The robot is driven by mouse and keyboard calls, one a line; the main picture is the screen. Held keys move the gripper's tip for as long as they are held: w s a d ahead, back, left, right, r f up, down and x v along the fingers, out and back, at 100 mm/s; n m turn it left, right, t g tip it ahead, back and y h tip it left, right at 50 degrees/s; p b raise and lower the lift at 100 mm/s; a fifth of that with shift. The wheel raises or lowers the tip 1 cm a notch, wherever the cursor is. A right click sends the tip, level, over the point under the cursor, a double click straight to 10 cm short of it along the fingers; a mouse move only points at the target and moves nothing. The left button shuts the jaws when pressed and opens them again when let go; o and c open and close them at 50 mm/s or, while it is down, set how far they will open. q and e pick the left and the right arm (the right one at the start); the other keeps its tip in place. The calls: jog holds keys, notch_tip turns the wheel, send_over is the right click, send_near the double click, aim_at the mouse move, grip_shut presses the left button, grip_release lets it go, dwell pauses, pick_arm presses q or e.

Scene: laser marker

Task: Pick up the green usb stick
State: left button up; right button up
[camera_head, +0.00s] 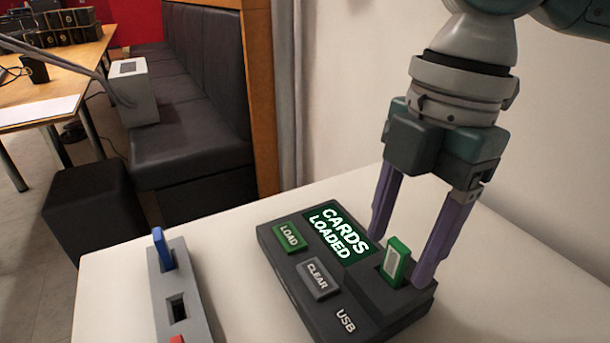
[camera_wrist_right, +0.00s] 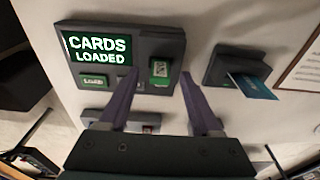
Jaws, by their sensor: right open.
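The green usb stick (camera_head: 396,262) stands upright in the raised socket at the right end of the dark laser marker console (camera_head: 341,304). It also shows in the right wrist view (camera_wrist_right: 159,72), between the fingertips. My right gripper (camera_head: 399,258) points down with its purple fingers open, one on each side of the stick. In the right wrist view gaps show between the stick and both fingers (camera_wrist_right: 160,74). The console screen (camera_head: 338,232) reads "CARDS LOADED". My left gripper is not in view.
A grey holder (camera_head: 198,318) with a blue stick (camera_head: 162,248) and a red piece (camera_head: 177,339) stands left of the console. In the wrist view a dark reader (camera_wrist_right: 229,68) with a blue card (camera_wrist_right: 252,87) stands to the right. White table (camera_head: 233,245) shows between holder and console.

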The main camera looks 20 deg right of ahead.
jog(key=shift+a+f, duration=0.15)
jog(key=shift+f, duration=0.5)
jog(key=shift+c, duration=0.3)
grip_shut()
